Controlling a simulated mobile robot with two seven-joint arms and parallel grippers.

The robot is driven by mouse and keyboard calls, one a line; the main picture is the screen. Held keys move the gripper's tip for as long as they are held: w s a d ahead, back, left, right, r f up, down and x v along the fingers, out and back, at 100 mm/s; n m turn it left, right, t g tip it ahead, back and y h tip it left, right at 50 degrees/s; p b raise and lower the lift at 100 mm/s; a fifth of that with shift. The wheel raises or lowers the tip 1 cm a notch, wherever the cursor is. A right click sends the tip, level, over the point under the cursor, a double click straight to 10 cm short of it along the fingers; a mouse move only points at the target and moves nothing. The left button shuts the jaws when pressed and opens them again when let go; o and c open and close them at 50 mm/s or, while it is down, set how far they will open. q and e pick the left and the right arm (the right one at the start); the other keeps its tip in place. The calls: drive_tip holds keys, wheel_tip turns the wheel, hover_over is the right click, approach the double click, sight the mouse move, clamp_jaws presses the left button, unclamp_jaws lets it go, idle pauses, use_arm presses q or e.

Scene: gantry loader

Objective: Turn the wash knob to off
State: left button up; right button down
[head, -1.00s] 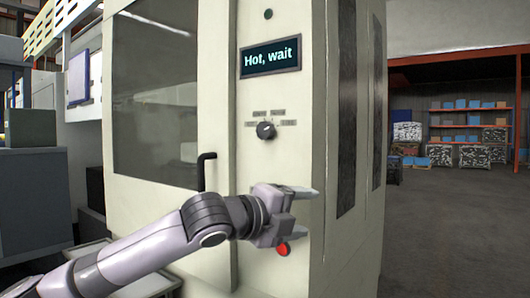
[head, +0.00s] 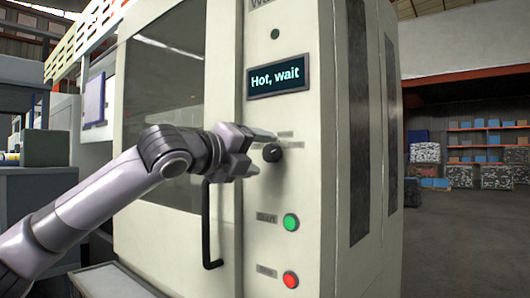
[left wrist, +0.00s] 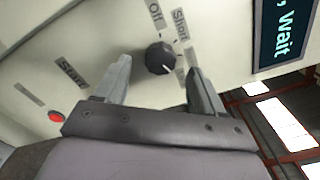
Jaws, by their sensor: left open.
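The wash knob (head: 272,153) is a round dark knob on the machine's pale front panel, below the display. Small labels stand around it; the left wrist view shows "Off" and "Short" above the knob (left wrist: 160,58). A light mark shows at the knob's lower right there, but its setting is hard to read. My left gripper (head: 264,154) is open at the knob, coming from the left. In the left wrist view the knob appears between the two fingertips, seemingly just beyond them; contact cannot be told. One finger hides some labels. My right gripper is out of view.
The display (head: 275,79) reads "Hot, wait". Below the knob are a green button (head: 291,222) labelled Start and a red button (head: 290,280). A black door handle (head: 207,225) stands out left of them, below my left arm. Storage shelves (head: 487,140) stand far right.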

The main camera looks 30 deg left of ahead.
sight(272, 153)
use_arm(q)
drive_tip(key=shift+w+d, duration=0.1)
drive_tip(key=shift+w, duration=1.25)
drive_tip(key=c, duration=1.1)
drive_tip(key=shift+o, duration=0.2)
